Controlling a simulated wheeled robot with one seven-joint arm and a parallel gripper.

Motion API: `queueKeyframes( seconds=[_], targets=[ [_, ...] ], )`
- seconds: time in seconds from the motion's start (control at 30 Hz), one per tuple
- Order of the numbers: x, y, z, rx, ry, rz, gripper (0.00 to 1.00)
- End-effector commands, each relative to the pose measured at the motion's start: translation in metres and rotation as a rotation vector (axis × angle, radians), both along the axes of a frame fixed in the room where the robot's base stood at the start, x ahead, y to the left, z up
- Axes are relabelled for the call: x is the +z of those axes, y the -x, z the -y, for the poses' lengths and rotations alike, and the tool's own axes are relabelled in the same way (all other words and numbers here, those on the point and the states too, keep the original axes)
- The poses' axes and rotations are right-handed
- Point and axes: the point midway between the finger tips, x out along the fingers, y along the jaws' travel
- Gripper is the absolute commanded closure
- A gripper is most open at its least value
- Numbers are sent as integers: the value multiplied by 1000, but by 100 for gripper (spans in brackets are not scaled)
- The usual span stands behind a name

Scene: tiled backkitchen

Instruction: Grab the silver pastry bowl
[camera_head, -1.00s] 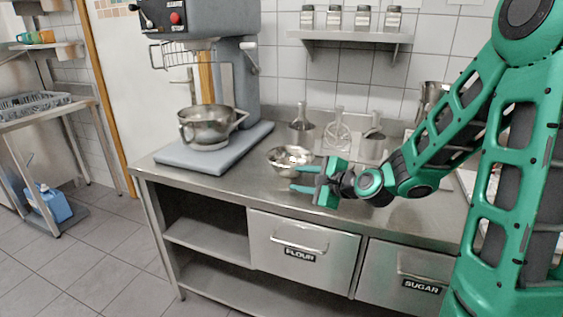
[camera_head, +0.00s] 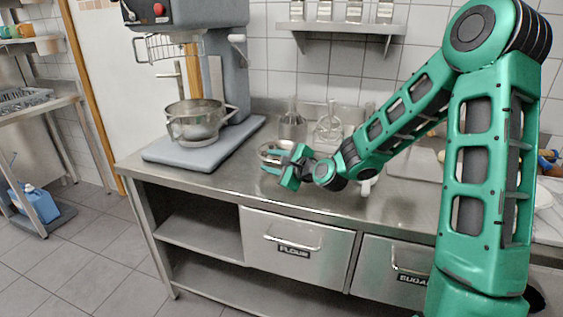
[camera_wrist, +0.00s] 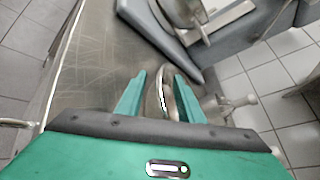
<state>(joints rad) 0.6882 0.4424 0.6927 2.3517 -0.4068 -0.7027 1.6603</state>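A small shiny silver bowl (camera_head: 271,149) sits on the steel counter, just right of the mixer base. My gripper (camera_head: 270,163) is at the bowl's near right side and hides part of it. In the wrist view the two green fingers (camera_wrist: 160,74) are apart, and the bowl (camera_wrist: 163,92) shows between them, its rim nearly edge-on. A gap shows between the left finger and the bowl; the right finger is very close to it, and I cannot tell if they touch.
A grey mixer (camera_head: 215,80) with its own larger steel bowl (camera_head: 196,122) stands left of the small bowl. Utensil holders (camera_head: 292,126) stand behind it by the tiled wall. A wall shelf (camera_head: 345,27) holds several shakers. The counter's front left part is clear.

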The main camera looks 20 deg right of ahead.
Motion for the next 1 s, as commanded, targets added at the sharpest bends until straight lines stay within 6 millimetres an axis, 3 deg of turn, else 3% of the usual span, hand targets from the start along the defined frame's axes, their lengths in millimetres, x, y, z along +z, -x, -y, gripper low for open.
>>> queueKeyframes(
  seconds=[0.13,0.4,0.57,1.0],
  targets=[
    [-4,-13,-5,0,-1,0,66],
    [-5,-15,-5,0,1,0,66],
    [-5,-15,-5,0,1,0,100],
    [-1,-15,-5,0,2,1,100]
  ],
)
